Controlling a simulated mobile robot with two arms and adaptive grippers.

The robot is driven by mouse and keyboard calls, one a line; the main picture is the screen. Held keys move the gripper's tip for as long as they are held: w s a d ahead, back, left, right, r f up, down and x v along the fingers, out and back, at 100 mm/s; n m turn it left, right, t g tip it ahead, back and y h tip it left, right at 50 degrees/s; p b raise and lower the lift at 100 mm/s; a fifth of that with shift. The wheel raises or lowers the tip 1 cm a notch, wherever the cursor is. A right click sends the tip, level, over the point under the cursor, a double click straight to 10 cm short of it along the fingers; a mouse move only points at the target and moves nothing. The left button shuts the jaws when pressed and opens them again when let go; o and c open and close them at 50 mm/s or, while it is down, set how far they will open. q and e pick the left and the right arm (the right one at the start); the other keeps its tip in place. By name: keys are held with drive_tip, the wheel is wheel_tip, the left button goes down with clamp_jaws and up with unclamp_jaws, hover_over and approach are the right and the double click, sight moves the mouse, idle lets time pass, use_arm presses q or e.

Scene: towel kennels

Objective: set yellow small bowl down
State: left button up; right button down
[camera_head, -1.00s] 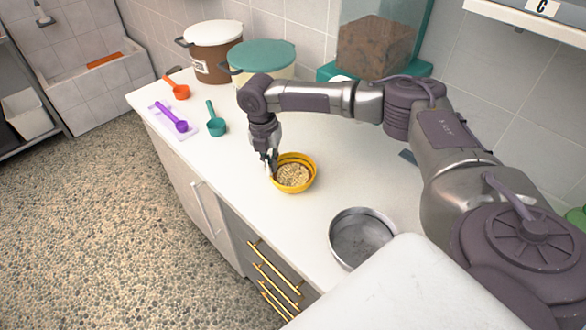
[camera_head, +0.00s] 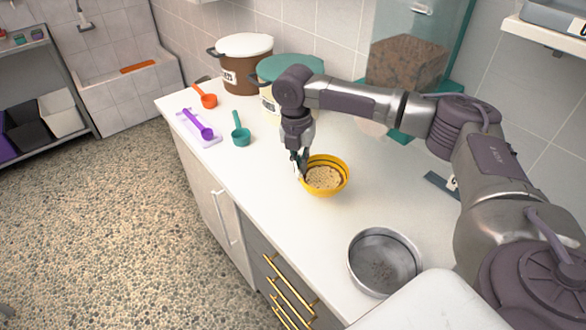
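The small yellow bowl (camera_head: 343,184) holds pale grainy food and is over the middle of the white counter (camera_head: 270,190), roughly upright. My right gripper (camera_head: 301,172) reaches down at the bowl's left rim, its fingers closed on the bowl wall. Part of the rim is hidden behind the fingers. I cannot tell whether the bowl's base touches the counter or hangs just above it. My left gripper is not in view.
A steel bowl (camera_head: 354,268) stands nearer on the counter. Orange (camera_head: 208,101), purple (camera_head: 205,132) and teal (camera_head: 241,135) scoops lie at the far left. Brown (camera_head: 238,76) and teal-lidded (camera_head: 290,68) bins stand along the wall. Counter left of the yellow bowl is clear.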

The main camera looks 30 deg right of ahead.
drive_tip(key=s+d+r+b, duration=0.1)
drive_tip(key=s+d+r, duration=0.45)
drive_tip(key=s, duration=0.25)
drive_tip(key=s+a+m, duration=0.2)
drive_tip(key=a+m, duration=0.7)
drive_tip(key=m, duration=0.4)
drive_tip(key=s+a+m+y, duration=0.1)
drive_tip(key=s+a+m, duration=0.1)
drive_tip(key=a+m, duration=0.8)
drive_tip(key=m, duration=0.3)
drive_tip(key=shift+s+r+t, duration=0.15)
drive_tip(key=shift+s+t, duration=0.15)
drive_tip(key=shift+d, duration=0.15)
